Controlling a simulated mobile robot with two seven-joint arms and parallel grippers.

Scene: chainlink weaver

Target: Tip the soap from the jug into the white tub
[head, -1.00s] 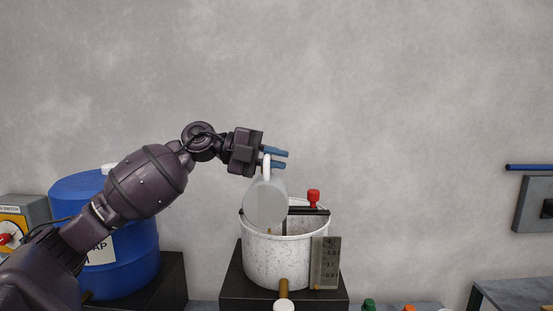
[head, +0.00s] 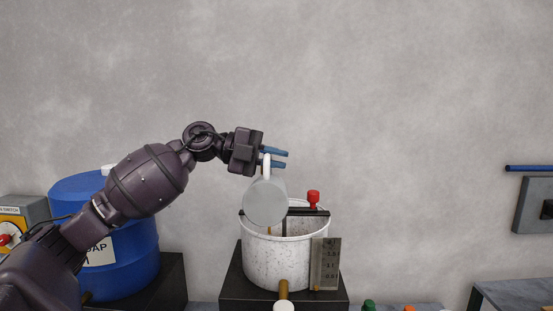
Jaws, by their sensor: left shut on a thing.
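The jug (head: 265,204) is a pale grey-white vessel, tipped so that its round bottom faces me. It is over the left front part of the white tub's opening. My left gripper (head: 275,158) has blue fingers and is shut on the jug's white handle above the tub. The white tub (head: 275,262) is speckled and stands on a black block. A dark bar with a red knob (head: 313,197) crosses its top. The jug's mouth and any soap in it are hidden from me. My right gripper is not in view.
A blue drum (head: 125,245) with a soap label stands at the left, partly behind my left arm. A scale plate (head: 326,263) is on the tub's right front. A brown outlet pipe (head: 283,288) is at its front. Wall space above is clear.

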